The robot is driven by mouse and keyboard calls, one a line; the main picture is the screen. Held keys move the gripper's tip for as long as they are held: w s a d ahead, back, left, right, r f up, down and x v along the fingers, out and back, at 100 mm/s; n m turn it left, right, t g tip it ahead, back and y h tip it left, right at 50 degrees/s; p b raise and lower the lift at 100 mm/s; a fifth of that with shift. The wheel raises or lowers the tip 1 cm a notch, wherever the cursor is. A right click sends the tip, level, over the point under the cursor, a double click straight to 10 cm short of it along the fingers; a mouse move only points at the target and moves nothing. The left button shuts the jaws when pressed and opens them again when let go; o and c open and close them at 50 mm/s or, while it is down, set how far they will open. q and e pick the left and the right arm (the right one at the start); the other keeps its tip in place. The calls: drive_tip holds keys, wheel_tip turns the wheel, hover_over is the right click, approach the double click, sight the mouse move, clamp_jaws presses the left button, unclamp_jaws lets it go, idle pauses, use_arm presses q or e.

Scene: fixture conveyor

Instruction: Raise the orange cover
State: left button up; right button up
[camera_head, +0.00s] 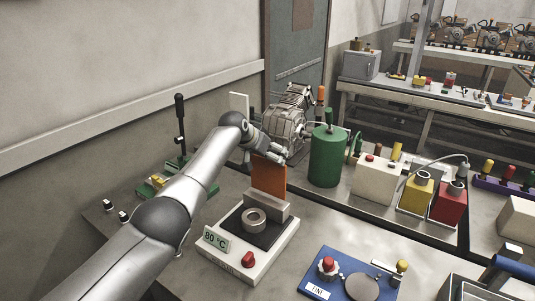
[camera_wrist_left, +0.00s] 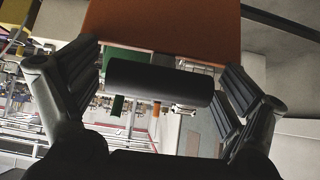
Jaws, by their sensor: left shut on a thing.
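The orange cover (camera_head: 269,176) stands upright at the back of a white device (camera_head: 250,262) with an "80 °C" display, a dark plate and a grey ring (camera_head: 254,220). My left gripper (camera_head: 272,157) is at the cover's top edge. In the left wrist view the orange panel (camera_wrist_left: 165,25) fills the top, with a black bar handle (camera_wrist_left: 160,82) below it. My left gripper's fingers (camera_wrist_left: 162,84) sit at the two ends of this bar, shut on it. My right gripper is in neither view.
A green cylinder (camera_head: 326,160) stands right of the cover, with a grey motor-like machine (camera_head: 286,125) behind. A blue fixture board (camera_head: 345,280) lies to the front right. Yellow (camera_head: 415,193) and red (camera_head: 447,202) containers stand farther right. A black-handled lever (camera_head: 180,125) stands at left.

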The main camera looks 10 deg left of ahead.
use_arm(q)
drive_tip(key=shift+w+d+r, duration=0.1)
drive_tip(key=shift+w+r, duration=0.2)
drive_tip(key=shift+w, duration=0.05)
drive_tip(key=o, duration=1.1)
drive_tip(key=shift+f, duration=0.1)
drive_tip(key=shift+v, duration=0.95)
drive_tip(key=v, duration=1)
drive_tip(key=shift+f, duration=0.15)
